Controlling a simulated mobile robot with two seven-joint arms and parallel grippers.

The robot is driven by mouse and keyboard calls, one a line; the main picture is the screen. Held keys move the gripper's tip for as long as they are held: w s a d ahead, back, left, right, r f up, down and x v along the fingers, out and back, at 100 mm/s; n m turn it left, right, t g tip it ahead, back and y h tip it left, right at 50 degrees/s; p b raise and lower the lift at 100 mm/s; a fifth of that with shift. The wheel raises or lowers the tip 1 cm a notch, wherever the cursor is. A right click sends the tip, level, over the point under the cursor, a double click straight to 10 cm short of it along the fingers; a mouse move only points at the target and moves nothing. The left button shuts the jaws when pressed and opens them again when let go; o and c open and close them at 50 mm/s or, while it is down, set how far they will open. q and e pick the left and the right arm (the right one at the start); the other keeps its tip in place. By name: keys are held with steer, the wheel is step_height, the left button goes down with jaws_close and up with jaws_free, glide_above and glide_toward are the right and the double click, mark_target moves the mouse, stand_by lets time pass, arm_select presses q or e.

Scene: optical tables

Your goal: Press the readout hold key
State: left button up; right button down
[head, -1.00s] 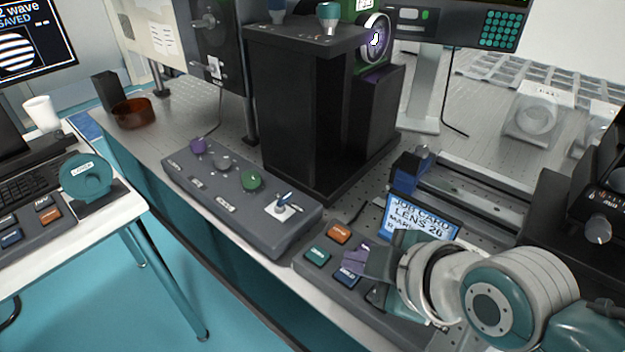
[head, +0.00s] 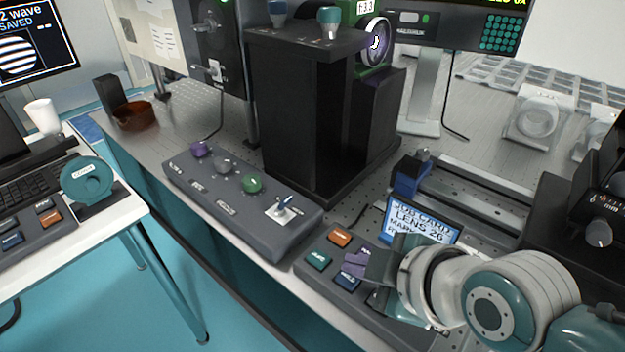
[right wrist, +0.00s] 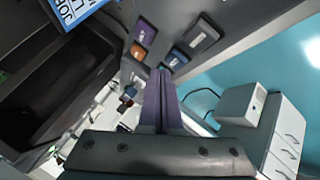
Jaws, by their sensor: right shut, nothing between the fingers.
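The key panel with orange (head: 340,237), purple (head: 367,251), teal (head: 318,260) and blue (head: 346,281) keys sits at the front edge of the optical table. The blue key's small label looks like HOLD. My right gripper (head: 354,263) is shut and empty, its purple fingers over the middle of the panel among the keys. In the right wrist view the fingertips (right wrist: 164,72) point at the panel, near the teal (right wrist: 177,57) and orange (right wrist: 138,52) keys; the blue key (right wrist: 199,37) and purple key (right wrist: 146,30) lie beyond. Contact cannot be told. My left gripper is out of view.
A knob box (head: 240,205) with a small lever lies left of the panel. A tall black housing (head: 310,120) stands behind. Another key panel (head: 45,235) is on the left desk.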

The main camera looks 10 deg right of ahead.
stand_by(0.7)
steer(key=shift+f+b, duration=0.3)
steer(key=shift+f, duration=0.15)
stand_by(0.4)
steer(key=shift+f, duration=0.35)
steer(key=shift+r, duration=0.1)
stand_by(0.5)
steer(key=shift+r+p, duration=0.6)
steer(key=shift+r, duration=0.1)
